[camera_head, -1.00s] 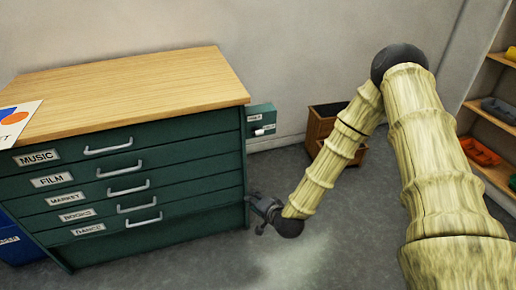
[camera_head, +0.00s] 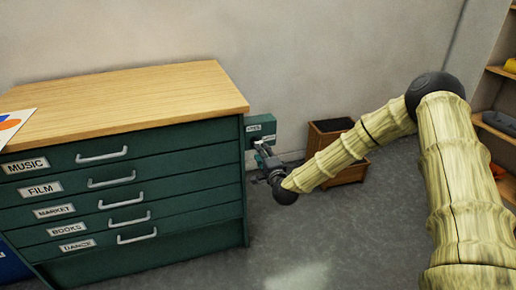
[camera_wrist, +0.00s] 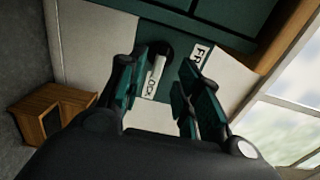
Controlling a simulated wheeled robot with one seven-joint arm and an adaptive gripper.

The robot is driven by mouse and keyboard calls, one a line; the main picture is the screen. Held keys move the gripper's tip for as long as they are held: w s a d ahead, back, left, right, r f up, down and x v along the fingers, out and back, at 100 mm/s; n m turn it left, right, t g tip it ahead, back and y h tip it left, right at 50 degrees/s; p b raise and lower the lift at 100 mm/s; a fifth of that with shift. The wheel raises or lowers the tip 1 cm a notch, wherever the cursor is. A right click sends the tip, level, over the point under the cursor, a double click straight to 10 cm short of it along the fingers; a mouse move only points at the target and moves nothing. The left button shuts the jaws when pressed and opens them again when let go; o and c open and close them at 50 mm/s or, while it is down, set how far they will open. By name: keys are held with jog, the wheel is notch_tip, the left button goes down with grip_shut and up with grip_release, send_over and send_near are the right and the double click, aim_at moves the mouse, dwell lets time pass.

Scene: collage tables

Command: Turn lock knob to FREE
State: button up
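The green lock box (camera_head: 262,128) sticks out from the right side of the green drawer cabinet. In the wrist view its panel carries a LOCK label (camera_wrist: 150,86) and a partly hidden label starting with FR (camera_wrist: 200,54). A dark round knob part (camera_wrist: 159,47) shows between the fingers, near a pale strip; I cannot tell clearly which way the knob points. My gripper (camera_wrist: 160,82) is open, its two green-padded fingers on either side of the LOCK label. In the head view my gripper (camera_head: 268,165) is at the box's lower front and hides the knob.
The drawer cabinet (camera_head: 130,190) with its wooden top stands at left. A brown wooden box (camera_head: 343,172) is on the floor behind my gripper, by the wall. Shelves (camera_head: 500,130) stand at far right. The floor in front of the cabinet's right side is clear.

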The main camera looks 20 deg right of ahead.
aim_at(256, 143)
jog(key=shift+w+a, duration=0.1)
jog(key=shift+w, duration=2.35)
grip_shut()
